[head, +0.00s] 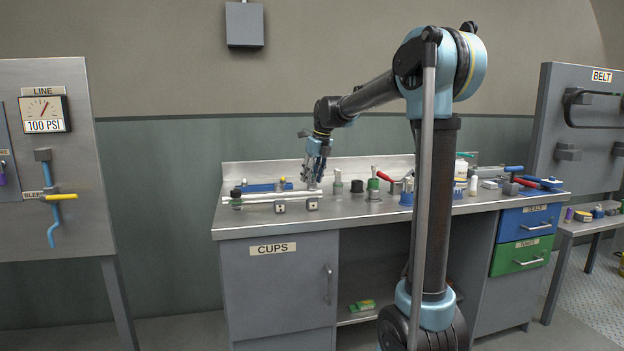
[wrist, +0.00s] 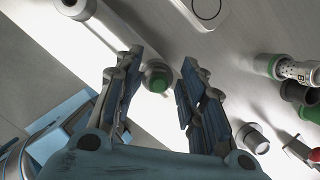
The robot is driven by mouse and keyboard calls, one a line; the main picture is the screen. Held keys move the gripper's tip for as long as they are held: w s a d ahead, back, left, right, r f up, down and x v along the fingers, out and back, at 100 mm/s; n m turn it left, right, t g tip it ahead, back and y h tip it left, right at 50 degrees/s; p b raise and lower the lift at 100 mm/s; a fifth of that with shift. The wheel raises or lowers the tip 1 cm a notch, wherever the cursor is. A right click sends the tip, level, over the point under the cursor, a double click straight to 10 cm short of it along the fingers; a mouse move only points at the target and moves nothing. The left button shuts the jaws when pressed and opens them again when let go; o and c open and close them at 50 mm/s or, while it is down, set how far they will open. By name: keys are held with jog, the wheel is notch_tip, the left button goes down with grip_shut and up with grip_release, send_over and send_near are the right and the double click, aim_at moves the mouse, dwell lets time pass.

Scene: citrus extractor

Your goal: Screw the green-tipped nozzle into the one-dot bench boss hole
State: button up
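My gripper (head: 316,172) is above the left part of the bench, pointing down. In the wrist view my gripper (wrist: 157,82) has its two fingers spread. A round green-tipped piece (wrist: 157,77), which looks like the green-tipped nozzle, shows between them. Gaps seem visible beside it, so the fingers do not appear to grip it. In the head view this piece cannot be made out behind the fingers. Two small grey blocks with dark marks, a left one (head: 280,207) and a right one (head: 312,205), sit at the bench front. Their dot counts are too small to read.
A pale bar (head: 262,196) runs along the bench's left part. A green-ringed perforated fitting (wrist: 290,69) lies right of the fingers, and a grey ring-like part (wrist: 251,138) is closer to the right finger. Several upright fittings, including a black cup (head: 356,187), stand to the right.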

jog(key=shift+n, duration=0.4)
jog(key=shift+n+g+y, duration=0.3)
jog(key=shift+n, duration=0.5)
jog(key=shift+n+g, duration=0.3)
jog(key=shift+n, duration=0.5)
jog(key=shift+n, duration=0.9)
jog(key=shift+n+g, duration=0.5)
jog(key=shift+n, duration=0.3)
